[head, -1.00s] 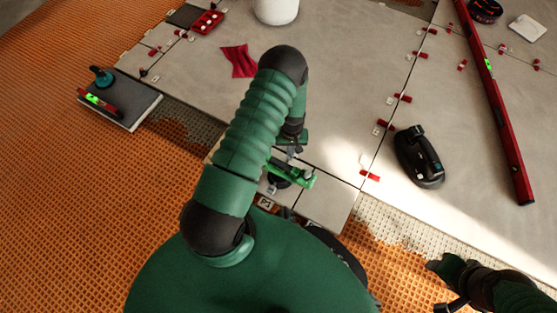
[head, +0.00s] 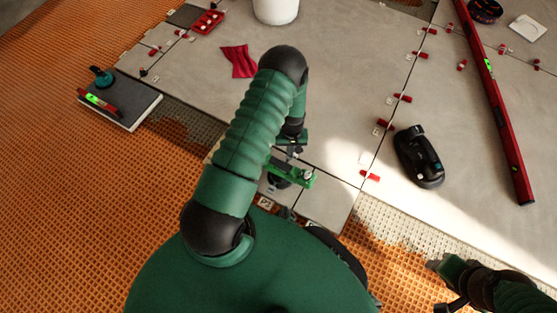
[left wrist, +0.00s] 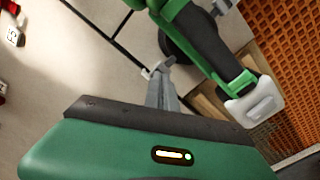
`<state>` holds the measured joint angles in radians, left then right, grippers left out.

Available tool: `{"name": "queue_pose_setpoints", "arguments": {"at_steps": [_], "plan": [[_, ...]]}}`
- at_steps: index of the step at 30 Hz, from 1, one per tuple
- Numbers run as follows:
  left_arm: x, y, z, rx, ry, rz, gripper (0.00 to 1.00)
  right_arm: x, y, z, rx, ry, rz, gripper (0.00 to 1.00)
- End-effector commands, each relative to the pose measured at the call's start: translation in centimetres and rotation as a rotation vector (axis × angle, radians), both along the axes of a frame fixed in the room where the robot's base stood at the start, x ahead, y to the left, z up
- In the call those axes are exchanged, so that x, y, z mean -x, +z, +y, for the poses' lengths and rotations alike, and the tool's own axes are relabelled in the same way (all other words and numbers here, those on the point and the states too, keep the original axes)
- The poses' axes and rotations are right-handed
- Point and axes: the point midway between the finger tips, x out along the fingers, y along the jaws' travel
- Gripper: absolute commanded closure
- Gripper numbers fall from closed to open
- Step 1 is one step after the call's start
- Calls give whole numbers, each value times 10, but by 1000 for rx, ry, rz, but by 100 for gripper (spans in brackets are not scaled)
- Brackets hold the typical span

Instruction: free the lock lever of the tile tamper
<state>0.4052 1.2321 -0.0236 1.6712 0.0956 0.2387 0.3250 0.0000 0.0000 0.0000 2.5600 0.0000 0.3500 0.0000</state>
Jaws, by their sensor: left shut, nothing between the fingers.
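A tool with a black handle and green end pieces, which I take to be the tile tamper (left wrist: 205,40), lies under my left gripper in the left wrist view. A whitish tab at its end (left wrist: 255,103) looks like the lock lever. In the head view the tool's green part (head: 297,178) shows on the small tiles below my left arm. My left gripper (left wrist: 165,68) is shut and empty, its grey fingertips beside the handle; I cannot tell whether they touch it. My right gripper (head: 450,270) is at the lower right, away from the tool; its fingers are unclear.
A black handled device (head: 420,157) and a long red level (head: 497,105) lie on the tiles at right. A white bucket (head: 276,10), red cloth (head: 239,61) and red tray (head: 207,22) are behind. A loose tile (head: 130,110) lies on the orange matting (head: 60,160).

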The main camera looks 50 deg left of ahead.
Motion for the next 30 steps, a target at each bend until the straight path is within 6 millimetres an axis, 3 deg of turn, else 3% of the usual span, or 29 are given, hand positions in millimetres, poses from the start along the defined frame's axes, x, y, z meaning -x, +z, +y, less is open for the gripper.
{"name": "queue_pose_setpoints", "arguments": {"at_steps": [30], "plan": [[1,-19,0,1,0,2,100,0,-13,0,0,0,0,53]]}}
